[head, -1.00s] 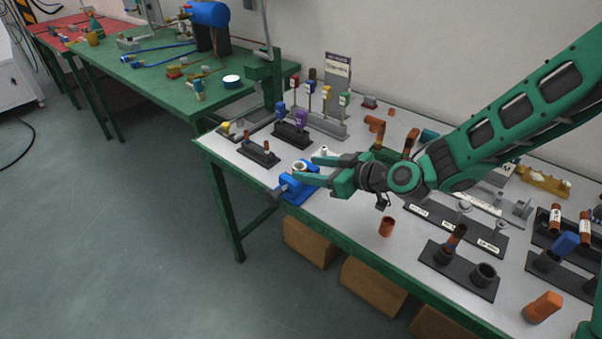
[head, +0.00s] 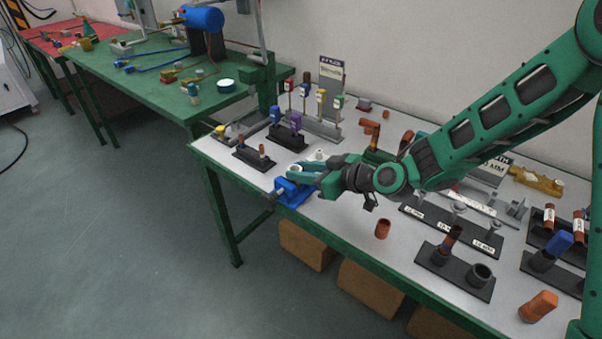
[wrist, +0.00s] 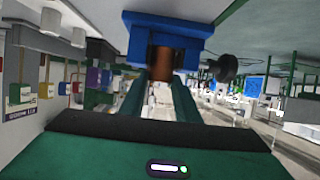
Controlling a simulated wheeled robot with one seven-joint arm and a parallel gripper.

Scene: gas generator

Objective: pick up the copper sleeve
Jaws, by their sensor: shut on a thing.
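A blue vise (head: 291,193) sits at the front left edge of the grey-topped bench, and it also shows at the top of the wrist view (wrist: 140,38). In the wrist view, a copper sleeve (wrist: 164,60) stands between the vise's blue jaws. My gripper (wrist: 162,76) is shut on this sleeve, a fingertip on each side; its fingers reach over the vise in the head view (head: 300,173). The fingers and vise hide much of the sleeve. Another short copper-coloured piece (head: 383,229) stands loose on the bench to the right.
Black holders with small tools (head: 286,141) stand behind the vise. A black rack (head: 453,228) and a two-socket black stand (head: 455,272) lie to the right. An orange-copper cylinder (head: 539,306) lies near the front edge. The bench around the loose copper piece is clear.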

